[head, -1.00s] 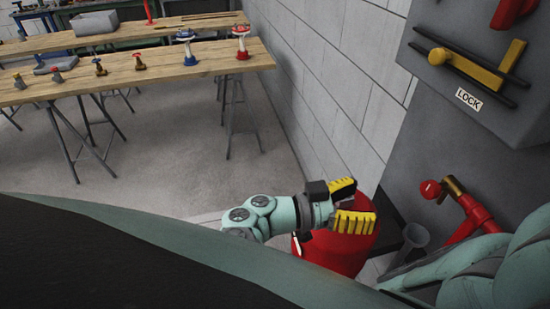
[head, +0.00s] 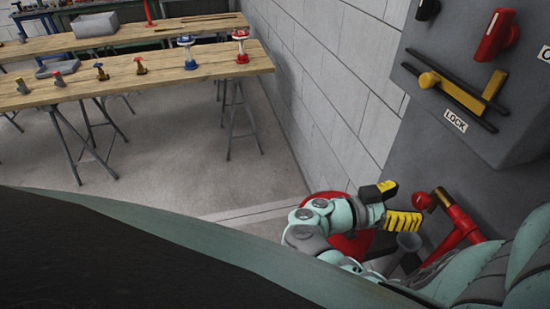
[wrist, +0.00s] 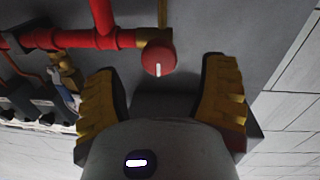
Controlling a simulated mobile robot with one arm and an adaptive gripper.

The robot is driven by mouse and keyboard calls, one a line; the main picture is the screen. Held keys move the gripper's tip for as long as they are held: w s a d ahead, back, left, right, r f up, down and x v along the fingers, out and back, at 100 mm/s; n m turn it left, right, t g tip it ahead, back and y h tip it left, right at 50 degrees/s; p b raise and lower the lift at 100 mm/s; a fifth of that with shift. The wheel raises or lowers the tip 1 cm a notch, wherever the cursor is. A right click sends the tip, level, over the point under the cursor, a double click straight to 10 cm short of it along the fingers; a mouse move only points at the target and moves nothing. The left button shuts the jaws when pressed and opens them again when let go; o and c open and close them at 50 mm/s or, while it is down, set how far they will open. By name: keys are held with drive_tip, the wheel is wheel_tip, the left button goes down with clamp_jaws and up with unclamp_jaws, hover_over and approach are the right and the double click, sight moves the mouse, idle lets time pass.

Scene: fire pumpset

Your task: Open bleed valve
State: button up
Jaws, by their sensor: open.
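The bleed valve appears to be the round red knob (head: 424,201) on a brass fitting at the end of a red pipe (head: 460,228), low on the grey panel. My gripper (head: 398,204) is open and empty, just left of the knob in the head view. In the wrist view the red knob (wrist: 159,58), with a small white mark, shows ahead between the two spread yellow-and-black fingers (wrist: 160,82). A gap seems to remain between fingers and knob; exact depth is hard to tell.
A grey funnel (head: 409,241) sits below the knob, beside a red container (head: 347,243) partly hidden by my arm. The grey control box (head: 470,115) with a yellow lever hangs above. Workbenches (head: 140,82) stand far left.

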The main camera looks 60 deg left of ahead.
sight(416, 202)
drive_tip(key=shift+p+x, duration=0.55)
drive_tip(key=shift+x, duration=1.5)
drive_tip(key=shift+c, duration=0.5)
drive_tip(key=c, duration=1.1)
